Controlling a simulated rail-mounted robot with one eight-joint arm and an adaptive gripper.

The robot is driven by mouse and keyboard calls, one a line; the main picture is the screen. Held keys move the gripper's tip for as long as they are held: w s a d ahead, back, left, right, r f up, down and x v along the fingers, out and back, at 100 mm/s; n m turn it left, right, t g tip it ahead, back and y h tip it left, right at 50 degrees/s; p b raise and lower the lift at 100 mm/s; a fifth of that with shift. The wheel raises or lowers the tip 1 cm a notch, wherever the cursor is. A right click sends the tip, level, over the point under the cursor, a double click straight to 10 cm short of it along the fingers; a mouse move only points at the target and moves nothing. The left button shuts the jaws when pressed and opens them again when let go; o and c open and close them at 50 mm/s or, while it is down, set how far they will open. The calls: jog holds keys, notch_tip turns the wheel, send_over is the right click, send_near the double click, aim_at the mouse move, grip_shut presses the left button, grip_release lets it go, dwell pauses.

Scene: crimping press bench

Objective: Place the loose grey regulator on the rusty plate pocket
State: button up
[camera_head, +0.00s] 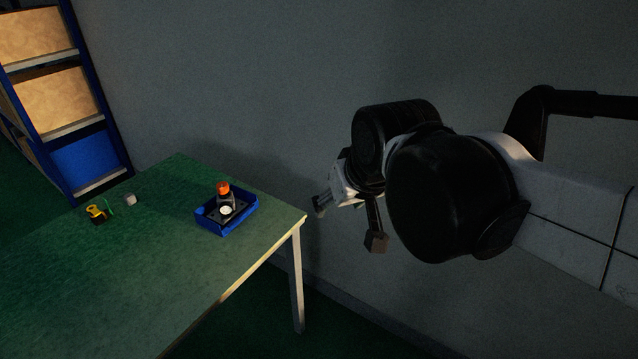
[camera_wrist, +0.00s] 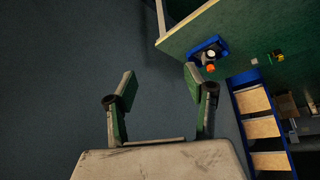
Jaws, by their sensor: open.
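A small light grey piece (camera_head: 129,199), which looks like the loose grey regulator, lies on the green table left of the blue tray. It also shows in the wrist view (camera_wrist: 254,61). The blue tray (camera_head: 241,220) holds a dark plate (camera_head: 214,213) with an orange-topped dark part (camera_head: 223,189) and a white-faced round part (camera_head: 226,210) on it. Rust and a free pocket cannot be made out at this size. My gripper (camera_wrist: 160,73) is open and empty, its fingers wide apart. In the head view it hangs in the air right of the table, away from everything.
A yellow and black object (camera_head: 96,213) and a thin green piece (camera_head: 109,206) lie near the grey piece. The table (camera_head: 150,270) is otherwise clear. A blue-framed shelf (camera_head: 108,145) with boxes stands at the back left. A grey wall (camera_head: 260,90) runs behind the table.

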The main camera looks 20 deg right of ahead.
jog(key=s+d+f, duration=0.2)
jog(key=s+f, duration=0.1)
jog(key=s, duration=0.4)
jog(key=shift+f+t, duration=0.3)
jog(key=shift+f, duration=0.05)
dwell(0.8)
